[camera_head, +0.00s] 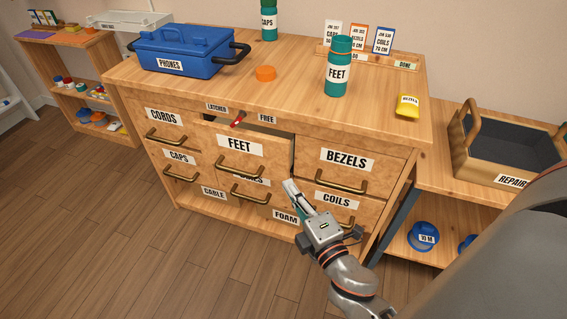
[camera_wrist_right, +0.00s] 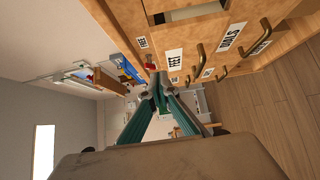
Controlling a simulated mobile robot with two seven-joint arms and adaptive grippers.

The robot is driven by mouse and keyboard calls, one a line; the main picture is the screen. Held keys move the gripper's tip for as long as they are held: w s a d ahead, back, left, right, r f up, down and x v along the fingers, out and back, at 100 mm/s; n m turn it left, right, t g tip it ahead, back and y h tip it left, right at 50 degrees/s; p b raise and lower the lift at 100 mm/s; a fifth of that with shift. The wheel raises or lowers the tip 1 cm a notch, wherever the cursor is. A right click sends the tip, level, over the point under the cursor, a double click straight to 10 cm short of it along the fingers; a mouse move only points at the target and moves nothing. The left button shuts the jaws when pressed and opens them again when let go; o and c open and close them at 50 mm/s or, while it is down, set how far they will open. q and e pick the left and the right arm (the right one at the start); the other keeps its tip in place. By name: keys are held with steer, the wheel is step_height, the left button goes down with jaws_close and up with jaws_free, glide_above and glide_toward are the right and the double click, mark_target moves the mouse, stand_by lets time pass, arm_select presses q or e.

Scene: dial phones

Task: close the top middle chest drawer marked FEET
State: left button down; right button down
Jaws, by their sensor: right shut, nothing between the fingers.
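The FEET drawer (camera_head: 239,153) at the top middle of the wooden chest stands partly open. Its front sits forward of the BEZELS drawer, and a dark gap shows above it and at its right edge. Its brass handle (camera_head: 240,171) is below the label. My right gripper (camera_head: 289,186) is shut and empty, in front of the chest just right of and lower than the drawer front. In the right wrist view the shut fingertips (camera_wrist_right: 160,88) are near the FEET label (camera_wrist_right: 175,59); I cannot tell whether they touch anything. My left gripper is in neither view.
A red lever (camera_head: 238,119) sits between LATCHED and FREE labels above the drawer. The BEZELS drawer (camera_head: 346,170) looks shut. A blue PHONES box (camera_head: 190,50), an orange cap (camera_head: 265,73) and a green FEET bottle (camera_head: 338,66) are on top. A repair crate (camera_head: 478,159) is right.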

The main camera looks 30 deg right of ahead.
steer(key=p, duration=0.1)
glide_toward(282, 145)
steer(key=w+a, duration=0.4)
steer(key=w, duration=0.1)
steer(key=shift+w+d, duration=1)
steer(key=shift+d, duration=0.1)
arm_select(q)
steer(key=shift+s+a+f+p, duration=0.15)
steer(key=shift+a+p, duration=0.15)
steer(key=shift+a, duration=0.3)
arm_select(e)
steer(key=shift+w+d, duration=0.35)
steer(key=shift+d, duration=0.1)
steer(key=shift+w+d+r, duration=0.1)
steer(key=shift+w+d, duration=0.6)
steer(key=shift+d, duration=0.15)
steer(key=shift+w+d, duration=0.15)
steer(key=shift+d, duration=0.1)
steer(key=shift+a, duration=0.1)
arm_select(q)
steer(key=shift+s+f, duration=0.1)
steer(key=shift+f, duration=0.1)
